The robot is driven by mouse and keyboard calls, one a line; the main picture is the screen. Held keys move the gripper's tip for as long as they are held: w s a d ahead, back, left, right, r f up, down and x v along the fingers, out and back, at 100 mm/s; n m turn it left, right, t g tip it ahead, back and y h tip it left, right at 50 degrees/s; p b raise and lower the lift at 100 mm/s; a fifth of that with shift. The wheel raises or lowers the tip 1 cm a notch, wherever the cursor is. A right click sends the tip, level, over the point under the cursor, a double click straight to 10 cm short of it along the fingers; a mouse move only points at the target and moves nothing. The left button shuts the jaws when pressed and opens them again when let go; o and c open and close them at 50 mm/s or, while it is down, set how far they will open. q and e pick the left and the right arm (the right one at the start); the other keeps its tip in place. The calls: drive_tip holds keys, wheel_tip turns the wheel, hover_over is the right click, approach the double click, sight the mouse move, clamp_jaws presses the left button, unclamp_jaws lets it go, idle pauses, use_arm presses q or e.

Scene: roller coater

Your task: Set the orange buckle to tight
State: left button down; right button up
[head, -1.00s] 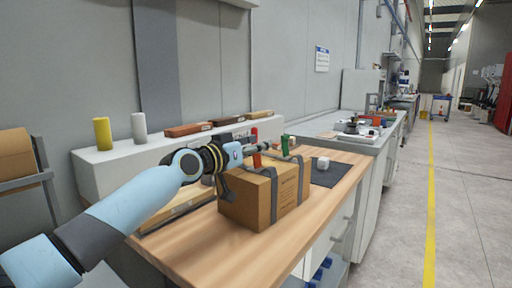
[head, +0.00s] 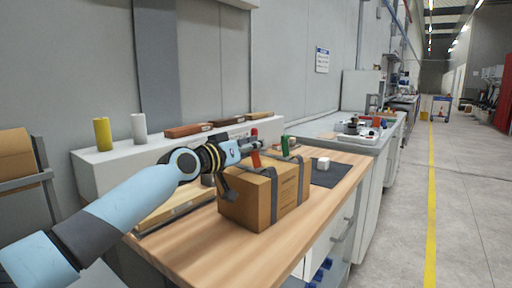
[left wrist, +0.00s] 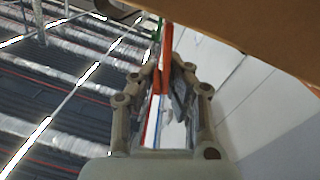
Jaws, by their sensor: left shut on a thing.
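A cardboard box (head: 240,207) stands on the wooden workbench with two dark straps around it. The orange buckle (head: 256,159) stands up on the nearer, left strap at the box top. My left gripper (head: 252,146) reaches in from the left and is shut on the orange buckle, with orange-red showing above and below the fingers. In the left wrist view the buckle (left wrist: 167,48) passes between the fingertips (left wrist: 167,66). A green buckle (head: 285,146) stands on the farther strap, apart from the gripper. My right gripper is not in view.
The wooden workbench (head: 190,255) is bare in front of the box. A white block (head: 323,163) lies on a dark mat (head: 335,175) to the right. A raised shelf with yellow (head: 102,133) and white (head: 139,127) cylinders runs behind, against the wall.

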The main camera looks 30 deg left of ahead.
use_arm(q)
drive_tip(key=shift+w+a+f+n+b, duration=0.15)
drive_tip(key=shift+a+n, duration=0.25)
drive_tip(key=shift+n, duration=0.5)
drive_tip(key=shift+a+f+n+b, duration=0.3)
drive_tip(key=shift+a+n, duration=0.1)
drive_tip(key=shift+n, duration=0.5)
drive_tip(key=shift+w+a+f+n+b, duration=0.15)
drive_tip(key=shift+a+n, duration=0.25)
drive_tip(key=shift+n, duration=0.5)
drive_tip(key=shift+s, duration=0.1)
drive_tip(key=c, duration=1.3)
unclamp_jaws()
drive_tip(key=s, duration=0.2)
drive_tip(key=s+a, duration=0.1)
drive_tip(key=s, duration=0.4)
drive_tip(key=shift+s+a, duration=0.15)
drive_tip(key=shift+s, duration=0.1)
